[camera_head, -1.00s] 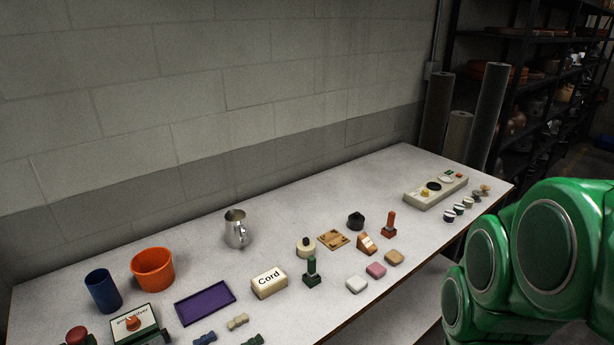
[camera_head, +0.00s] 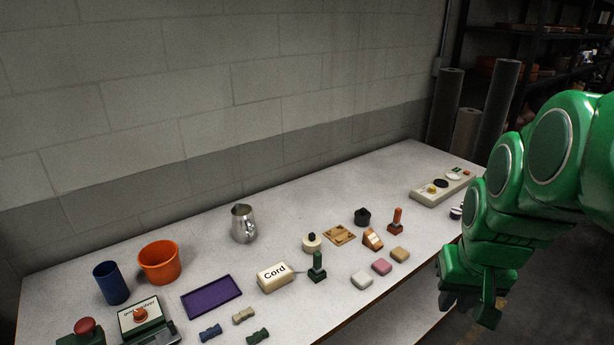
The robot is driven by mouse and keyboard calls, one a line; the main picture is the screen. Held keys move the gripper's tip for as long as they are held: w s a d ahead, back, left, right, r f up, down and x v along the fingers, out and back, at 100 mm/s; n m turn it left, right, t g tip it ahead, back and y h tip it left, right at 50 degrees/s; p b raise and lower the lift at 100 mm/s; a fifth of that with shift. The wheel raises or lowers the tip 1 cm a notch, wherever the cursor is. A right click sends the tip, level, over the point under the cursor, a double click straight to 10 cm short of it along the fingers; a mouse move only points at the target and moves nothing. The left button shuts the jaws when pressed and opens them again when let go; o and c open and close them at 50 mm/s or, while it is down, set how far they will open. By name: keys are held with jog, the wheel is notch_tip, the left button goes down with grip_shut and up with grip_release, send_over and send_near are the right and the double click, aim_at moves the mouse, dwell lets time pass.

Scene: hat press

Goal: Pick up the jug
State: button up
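The jug (camera_head: 243,224) is a small silver metal pitcher. My green gripper (camera_head: 468,303) hangs at the right of the view, off the table's front edge and far from the jug.
Left of the jug stand an orange pot (camera_head: 159,263) and a blue cup (camera_head: 111,283). A purple tray (camera_head: 211,297) and a Cord box (camera_head: 275,277) lie in front. Several stamps and small blocks are to the right. The table (camera_head: 185,240) is clear around the jug.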

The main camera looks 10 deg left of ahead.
jog(key=w+d+r+t+h, duration=0.1)
jog(key=w+d+r, duration=0.15)
jog(key=w, duration=0.85)
jog(key=w+a+f+n+h, duration=0.35)
jog(key=w+a+n, duration=0.2)
jog(key=w, duration=0.45)
jog(key=w+a+f+n+h, duration=0.35)
jog(key=w+a+n, duration=0.2)
jog(key=w, duration=0.55)
jog(key=n+t, duration=0.9)
jog(key=n, duration=0.3)
send_near(244, 231)
jog(key=d, duration=0.1)
jog(key=w+d, duration=0.1)
jog(key=d, duration=0.3)
jog(key=shift+w+d+r, duration=0.1)
jog(key=shift+w+d, duration=0.05)
jog(key=shift+w, duration=0.15)
jog(key=shift+f, duration=0.35)
jog(key=shift+w+f, duration=0.1)
jog(key=shift+f, duration=0.15)
jog(key=shift+x, duration=3.65)
jog(key=shift+d+f, duration=0.1)
grip_shut()
